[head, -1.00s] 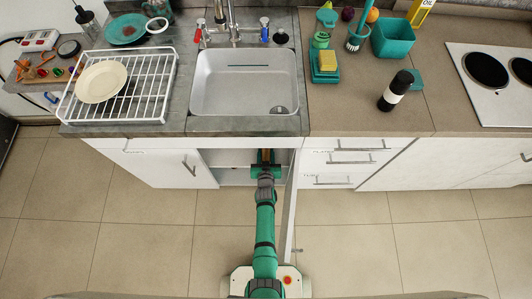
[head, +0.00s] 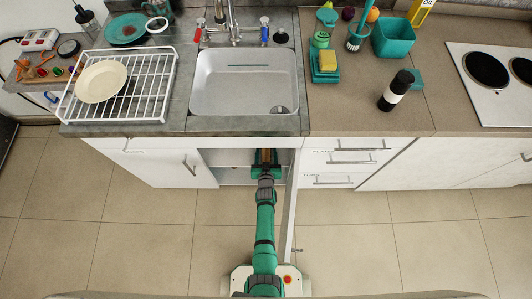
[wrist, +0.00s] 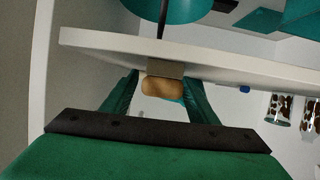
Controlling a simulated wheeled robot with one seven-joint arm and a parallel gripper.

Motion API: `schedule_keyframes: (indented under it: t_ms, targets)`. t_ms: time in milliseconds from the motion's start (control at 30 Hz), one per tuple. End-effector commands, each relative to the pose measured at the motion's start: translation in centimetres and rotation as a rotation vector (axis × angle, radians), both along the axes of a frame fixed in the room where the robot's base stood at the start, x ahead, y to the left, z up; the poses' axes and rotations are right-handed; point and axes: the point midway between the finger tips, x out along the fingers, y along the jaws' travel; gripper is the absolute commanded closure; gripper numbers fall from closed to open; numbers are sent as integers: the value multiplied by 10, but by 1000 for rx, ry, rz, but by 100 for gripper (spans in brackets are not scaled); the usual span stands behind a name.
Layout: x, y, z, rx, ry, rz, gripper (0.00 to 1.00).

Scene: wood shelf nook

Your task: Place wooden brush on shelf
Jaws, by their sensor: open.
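The wooden brush (head: 266,156) shows as a small brown piece in the head view, inside the open cupboard under the sink. In the wrist view its tan rounded end (wrist: 163,88) lies between my fingers, at the front edge of a white shelf (wrist: 225,62). How much of it rests on the shelf is hidden. My gripper (head: 265,168) is inside the cupboard opening. In the wrist view my gripper (wrist: 160,95) has its teal fingers spread on both sides of the brush, with gaps visible.
A teal round vessel (wrist: 185,8) stands on the shelf in the wrist view. Glass jars (wrist: 280,108) are at the right. The open cupboard door (head: 290,205) stands close to the right of my arm. The floor left of my arm is clear.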

Motion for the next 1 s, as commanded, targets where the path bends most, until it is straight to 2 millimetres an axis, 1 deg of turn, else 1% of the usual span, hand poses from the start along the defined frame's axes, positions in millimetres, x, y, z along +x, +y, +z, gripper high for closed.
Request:
schedule_keyframes:
  t_ms: [133,267,367,733,900,1000]
  targets:
    - [-1,1,2,-1,1,1,46]
    - [-12,3,6,0,1,3,46]
    - [-24,2,11,-2,0,4,46]
    - [-83,-1,35,-1,2,-1,46]
    - [-101,-1,43,0,0,-2,46]
    - [-108,-1,46,0,0,-2,46]
